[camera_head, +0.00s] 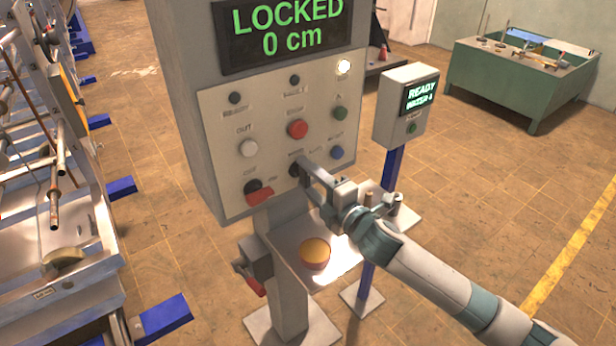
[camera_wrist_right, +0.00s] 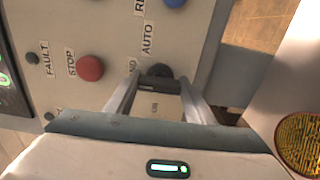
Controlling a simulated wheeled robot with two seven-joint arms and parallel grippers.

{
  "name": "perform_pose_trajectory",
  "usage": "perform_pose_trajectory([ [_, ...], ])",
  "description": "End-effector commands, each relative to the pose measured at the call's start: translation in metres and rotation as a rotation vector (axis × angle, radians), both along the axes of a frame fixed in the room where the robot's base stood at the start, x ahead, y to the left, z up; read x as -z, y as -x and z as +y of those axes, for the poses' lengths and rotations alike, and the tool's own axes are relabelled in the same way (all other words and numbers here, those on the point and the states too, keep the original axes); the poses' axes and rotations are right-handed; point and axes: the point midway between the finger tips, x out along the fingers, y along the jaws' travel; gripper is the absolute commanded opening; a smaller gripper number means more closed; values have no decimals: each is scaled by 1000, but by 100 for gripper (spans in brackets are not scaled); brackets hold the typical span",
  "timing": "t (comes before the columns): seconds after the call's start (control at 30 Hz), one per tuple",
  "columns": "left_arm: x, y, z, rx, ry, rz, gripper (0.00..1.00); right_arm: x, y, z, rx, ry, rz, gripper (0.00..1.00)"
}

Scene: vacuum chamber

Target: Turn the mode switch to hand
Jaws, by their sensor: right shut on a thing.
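The mode switch (camera_head: 294,169) is a small dark knob low on the grey control panel (camera_head: 222,118) in the head view. In the wrist view it is a dark round knob (camera_wrist_right: 160,71), with an AUTO label beside it and a label partly hidden by a finger, ending in "ND". My right gripper (camera_head: 306,172) reaches the panel from the lower right. Its two fingers are shut on the knob, one on either side, in the wrist view (camera_wrist_right: 159,84). The fingers partly hide the knob, and I cannot tell which way it points. My left gripper is not in view.
The display (camera_head: 285,30) reads LOCKED 0 cm. A smaller panel (camera_head: 404,105) stands right.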

Motion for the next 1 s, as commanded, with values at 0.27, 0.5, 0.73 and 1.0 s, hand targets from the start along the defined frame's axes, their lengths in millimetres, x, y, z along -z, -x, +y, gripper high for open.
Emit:
perform_pose_trajectory([
  [0.27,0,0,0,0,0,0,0,1,0,0,0,2,0,67],
  [0.5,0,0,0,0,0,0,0,1,0,0,0,1,0,67],
  [0.73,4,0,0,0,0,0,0,2,8,-6,0,1,1,67],
  [1.0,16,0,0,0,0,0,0,4,37,-27,0,1,0,67],
])
